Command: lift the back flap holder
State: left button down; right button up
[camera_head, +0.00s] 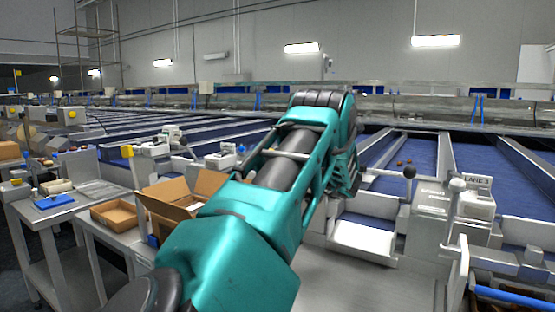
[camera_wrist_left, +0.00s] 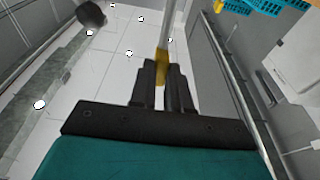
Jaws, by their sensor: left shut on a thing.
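My left gripper (camera_wrist_left: 162,76) is shut on a slim upright rod (camera_wrist_left: 164,54) with a yellow band, seen between the fingers in the left wrist view. The rod runs up out of that view; I cannot tell whether it is the back flap holder. In the head view my left arm crosses the middle, and its gripper and the rod are hidden. An open cardboard carton (camera_head: 165,207) with raised flaps stands on the bench to the left of the arm, partly covered by it. My right gripper is not in view.
A shallow cardboard tray (camera_head: 114,215) and a blue pad (camera_head: 54,202) lie on the left benches. Right of the arm stand a black-knobbed lever (camera_head: 409,172) and a white-knobbed lever (camera_head: 457,184), near the LANE 3 sign (camera_head: 476,181). Blue lanes (camera_head: 417,155) run behind.

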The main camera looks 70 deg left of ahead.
pick_arm(q)
jog(key=c, duration=1.5)
grip_release()
jog(key=shift+f, duration=0.15)
jog(key=shift+o, duration=0.7)
jog(key=b+v, duration=0.1)
jog(key=v, duration=1.2)
